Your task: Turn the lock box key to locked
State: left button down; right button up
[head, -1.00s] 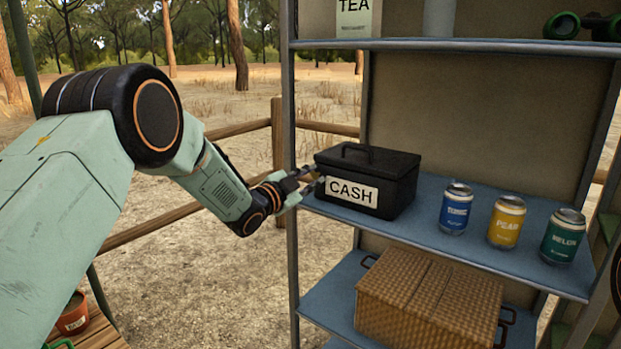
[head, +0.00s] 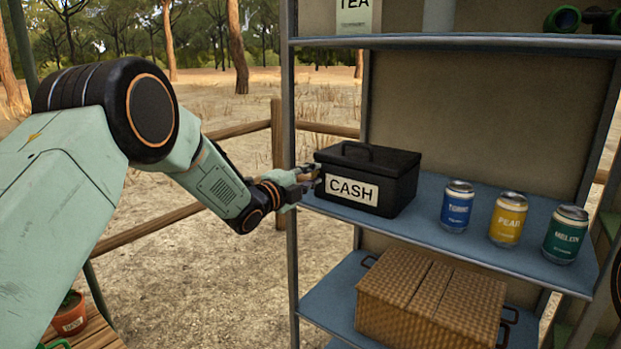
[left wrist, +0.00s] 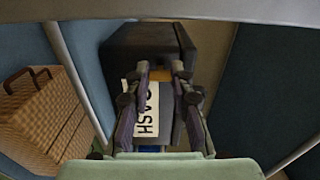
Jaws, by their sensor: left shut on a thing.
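The lock box (head: 367,177) is a black box with a top handle and a white CASH label, lid down, on the middle shelf. It also shows in the left wrist view (left wrist: 135,45), sideways. My left gripper (head: 314,175) is at the box's left front, beside the label. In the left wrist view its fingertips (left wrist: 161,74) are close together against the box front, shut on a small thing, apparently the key. The fingers mostly hide the key, so its angle cannot be told. My right gripper is not in view.
Blue, yellow and green cans (head: 508,219) stand right of the box on the blue shelf (head: 425,220). A wicker basket (head: 430,300) is on the shelf below. A metal post (head: 292,240) rises close to my left gripper. Open ground lies left of the shelves.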

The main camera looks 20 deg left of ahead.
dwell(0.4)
pick_arm(q)
jog(key=c, duration=1.2)
grip_release()
jog(key=shift+o, duration=0.2)
jog(key=v, duration=1.2)
